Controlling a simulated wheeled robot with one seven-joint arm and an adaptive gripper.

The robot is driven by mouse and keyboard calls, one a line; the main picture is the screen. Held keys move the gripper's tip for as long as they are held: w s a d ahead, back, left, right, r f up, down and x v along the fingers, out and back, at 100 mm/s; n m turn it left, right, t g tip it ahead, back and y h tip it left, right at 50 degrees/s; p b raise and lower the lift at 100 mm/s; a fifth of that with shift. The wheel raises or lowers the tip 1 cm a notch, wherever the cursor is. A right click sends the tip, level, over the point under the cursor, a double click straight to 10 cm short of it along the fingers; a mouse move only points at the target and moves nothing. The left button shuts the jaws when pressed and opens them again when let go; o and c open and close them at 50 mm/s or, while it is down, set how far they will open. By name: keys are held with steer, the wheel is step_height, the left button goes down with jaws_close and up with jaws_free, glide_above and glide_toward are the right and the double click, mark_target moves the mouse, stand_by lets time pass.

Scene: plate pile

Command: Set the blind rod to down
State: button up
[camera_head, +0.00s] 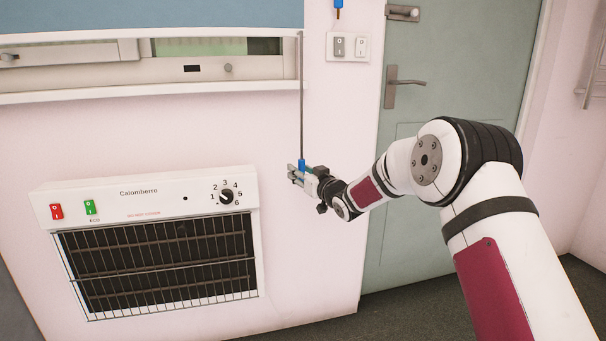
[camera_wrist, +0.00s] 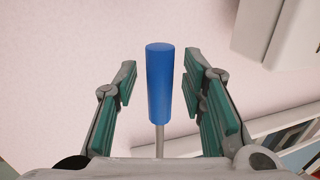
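The blind rod (camera_head: 301,105) is a thin grey rod hanging down along the right end of the window. Its blue handle (camera_head: 301,164) is at the lower end, and in the wrist view the blue handle (camera_wrist: 160,85) stands between my fingers. My gripper (camera_head: 297,173) is at the handle, right of the heater. In the wrist view my gripper (camera_wrist: 161,105) is open, with a visible gap between each finger pad and the handle. The blue blind (camera_head: 150,15) covers the upper part of the window; its top is out of view.
A wall heater (camera_head: 150,205) with switches and a dial is left of my gripper. Wall switches (camera_head: 348,47) are above it, with another blue-ended piece (camera_head: 338,4) at the top edge. A grey-green door (camera_head: 455,80) stands behind my arm.

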steer(key=v, duration=1.2)
